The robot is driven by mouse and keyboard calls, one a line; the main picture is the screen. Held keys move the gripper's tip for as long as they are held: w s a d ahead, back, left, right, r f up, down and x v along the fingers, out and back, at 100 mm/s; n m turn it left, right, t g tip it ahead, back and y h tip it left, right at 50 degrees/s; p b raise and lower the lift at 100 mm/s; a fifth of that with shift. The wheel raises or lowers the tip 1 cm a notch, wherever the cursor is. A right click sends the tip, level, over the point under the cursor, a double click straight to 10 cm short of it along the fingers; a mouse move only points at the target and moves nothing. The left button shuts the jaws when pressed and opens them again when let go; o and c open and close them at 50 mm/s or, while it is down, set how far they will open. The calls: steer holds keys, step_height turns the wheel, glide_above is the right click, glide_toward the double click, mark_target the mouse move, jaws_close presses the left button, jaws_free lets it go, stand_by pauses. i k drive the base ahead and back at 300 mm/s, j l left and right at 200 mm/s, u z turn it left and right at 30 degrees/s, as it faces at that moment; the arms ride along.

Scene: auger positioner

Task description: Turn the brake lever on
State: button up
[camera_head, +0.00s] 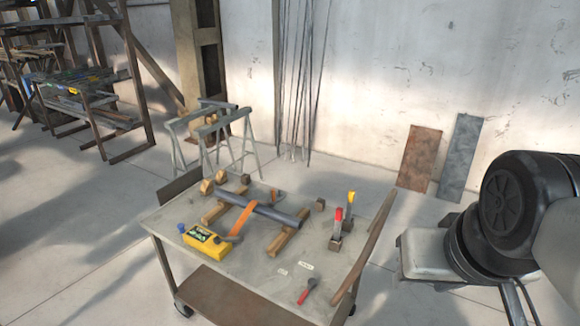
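A wheeled grey table (235,282) stands in the middle of the view. Two upright levers stand on small blocks at its right side, one with a red grip (338,215) and one with a yellow grip (351,197). A smaller lever with a red grip (311,284) lies low at the front right, near two small white labels (305,266). I cannot read the labels or tell which lever is the brake. My arm's end, with a light grey block (425,254), is right of the table and apart from it. No fingertips can be made out.
A yellow control box (206,241) sits at the table's left. A dark tube (262,209) with an orange strap (241,219) rests on wooden blocks. A long brown board (371,245) rises along the right edge, between the levers and my arm. Sawhorses (222,125) stand behind.

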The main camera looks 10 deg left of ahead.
mark_target(306, 292)
steer(key=j+u, duration=0.1)
steer(key=u, duration=0.65)
steer(key=z, duration=0.3)
steer(key=l+u, duration=0.3)
steer(key=l, duration=0.2)
